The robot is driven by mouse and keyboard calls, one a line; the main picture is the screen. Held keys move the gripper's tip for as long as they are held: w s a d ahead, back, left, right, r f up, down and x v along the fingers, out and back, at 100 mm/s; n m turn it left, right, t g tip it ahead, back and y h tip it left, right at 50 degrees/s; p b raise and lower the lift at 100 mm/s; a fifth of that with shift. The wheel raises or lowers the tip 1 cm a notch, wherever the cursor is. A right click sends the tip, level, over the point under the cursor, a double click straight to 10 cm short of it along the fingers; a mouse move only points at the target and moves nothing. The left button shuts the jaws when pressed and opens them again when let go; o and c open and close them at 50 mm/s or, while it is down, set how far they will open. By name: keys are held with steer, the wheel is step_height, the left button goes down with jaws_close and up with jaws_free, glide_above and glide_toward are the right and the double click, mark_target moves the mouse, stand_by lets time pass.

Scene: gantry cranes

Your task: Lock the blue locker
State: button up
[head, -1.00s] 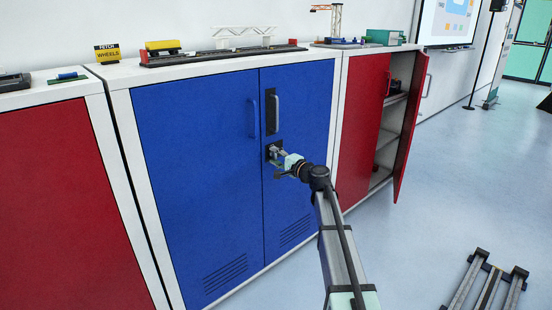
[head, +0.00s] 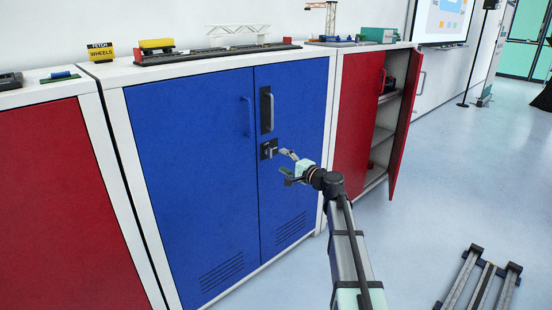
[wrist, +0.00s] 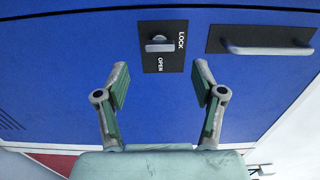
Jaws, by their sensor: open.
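The blue locker (head: 195,165) has two doors, both closed flush. On its right door is a black lock plate (head: 264,156) with a grey knob, below the handle (head: 270,108). In the wrist view the lock plate (wrist: 150,62) bears the words LOCK and OPEN, and the knob (wrist: 160,46) lies crosswise in that picture. I cannot tell which setting it marks. My gripper (head: 286,163) is open and empty, just in front of and slightly right of the plate. In the wrist view my gripper (wrist: 160,75) has its fingers spread either side of the plate's lower end, apart from the knob.
A red locker (head: 358,120) on the right has its right door (head: 404,130) swung open. Another red locker (head: 55,200) stands at the left. Model crane parts stand on the tops. A metal frame (head: 480,280) lies on the floor at lower right; open floor lies between.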

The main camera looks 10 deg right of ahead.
steer(key=shift+v, duration=2.25)
